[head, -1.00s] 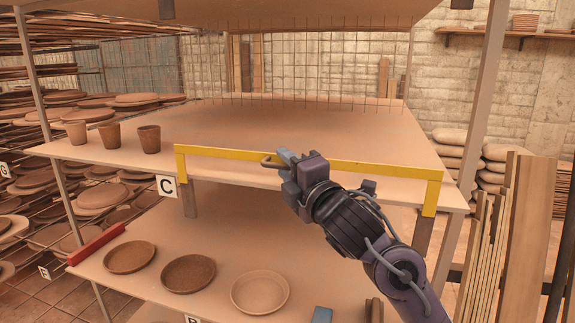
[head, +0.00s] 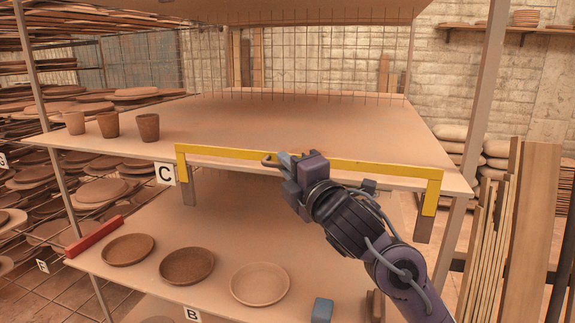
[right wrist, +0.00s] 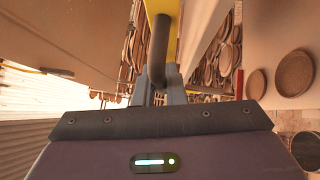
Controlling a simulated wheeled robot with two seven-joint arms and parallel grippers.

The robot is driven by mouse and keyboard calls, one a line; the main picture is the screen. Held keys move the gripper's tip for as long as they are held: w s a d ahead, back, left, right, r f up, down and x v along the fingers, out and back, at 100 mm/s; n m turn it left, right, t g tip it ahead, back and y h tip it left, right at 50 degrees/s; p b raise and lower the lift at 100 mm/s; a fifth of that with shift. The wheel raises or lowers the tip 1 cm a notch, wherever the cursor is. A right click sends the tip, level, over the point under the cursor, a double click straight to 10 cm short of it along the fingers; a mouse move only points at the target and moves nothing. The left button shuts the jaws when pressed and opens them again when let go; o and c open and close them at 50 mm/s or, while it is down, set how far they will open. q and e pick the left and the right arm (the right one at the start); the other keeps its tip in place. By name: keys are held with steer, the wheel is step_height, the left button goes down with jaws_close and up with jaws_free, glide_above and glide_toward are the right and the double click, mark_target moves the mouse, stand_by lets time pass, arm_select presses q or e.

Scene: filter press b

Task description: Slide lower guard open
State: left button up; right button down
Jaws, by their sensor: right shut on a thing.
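The guard is a yellow frame (head: 225,154) with a long top bar and a short leg at each end, across the front of the middle shelf (head: 290,125). It also shows in the right wrist view (right wrist: 163,8). A dark rounded handle (head: 268,160) stands out from its bar. In the right wrist view this handle (right wrist: 160,45) runs down between the fingers. My right gripper (head: 287,160) is shut on the handle; its fingers are partly hidden by its own body in the head view. My left gripper is not in view.
Three clay cups (head: 108,125) stand at the shelf's left. Below, a lower shelf (head: 215,235) carries plates, a bowl (head: 260,283), a red bar (head: 95,236) and a blue-grey block (head: 322,311). A metal post (head: 480,100) and planks (head: 525,220) stand at right.

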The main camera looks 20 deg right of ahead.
step_height(320, 180, down, 6)
steer(key=b, duration=0.4)
steer(key=c, duration=1.5)
jaws_free()
steer(key=b+v, duration=0.1)
steer(key=v, duration=0.6)
steer(key=shift+s+d+f+b, duration=0.1)
steer(key=shift+s+b, duration=0.25)
steer(key=shift+b, duration=0.05)
